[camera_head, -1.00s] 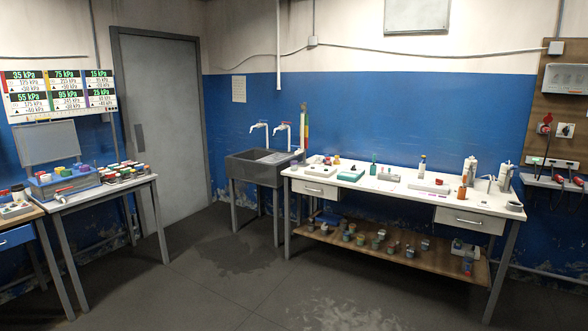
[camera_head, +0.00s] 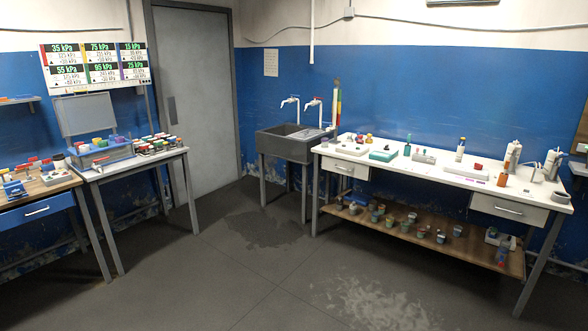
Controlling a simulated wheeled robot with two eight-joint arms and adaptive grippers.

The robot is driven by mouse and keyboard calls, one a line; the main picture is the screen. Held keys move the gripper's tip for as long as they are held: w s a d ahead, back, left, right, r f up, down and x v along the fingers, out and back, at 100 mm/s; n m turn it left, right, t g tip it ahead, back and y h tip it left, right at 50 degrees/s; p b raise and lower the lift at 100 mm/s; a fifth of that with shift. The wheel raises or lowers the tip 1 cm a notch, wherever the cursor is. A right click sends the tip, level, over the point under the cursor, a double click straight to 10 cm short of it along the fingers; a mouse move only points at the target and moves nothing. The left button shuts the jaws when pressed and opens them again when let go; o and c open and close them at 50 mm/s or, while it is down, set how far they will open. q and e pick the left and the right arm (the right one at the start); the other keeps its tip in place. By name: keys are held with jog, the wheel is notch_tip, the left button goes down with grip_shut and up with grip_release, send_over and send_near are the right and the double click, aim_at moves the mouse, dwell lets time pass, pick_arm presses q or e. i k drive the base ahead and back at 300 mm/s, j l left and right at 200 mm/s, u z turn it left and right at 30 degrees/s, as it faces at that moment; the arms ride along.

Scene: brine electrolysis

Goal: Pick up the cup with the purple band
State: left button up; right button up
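Several small cups (camera_head: 392,220) stand in loose rows on the wooden lower shelf of the white workbench. They are too small and dark for me to tell which one has a purple band. Neither of my grippers shows in the head view.
The white workbench (camera_head: 452,179) stands along the blue wall, with bottles and small devices on top. A dark sink (camera_head: 284,145) stands to its left. Two tables at the left hold a blue crate (camera_head: 103,155) and small items. The floor (camera_head: 262,285) in front is clear.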

aim_at(325, 142)
jog(key=i+l+z, duration=0.3)
jog(key=i, duration=0.75)
jog(key=i+z, duration=0.3)
jog(key=i, duration=0.75)
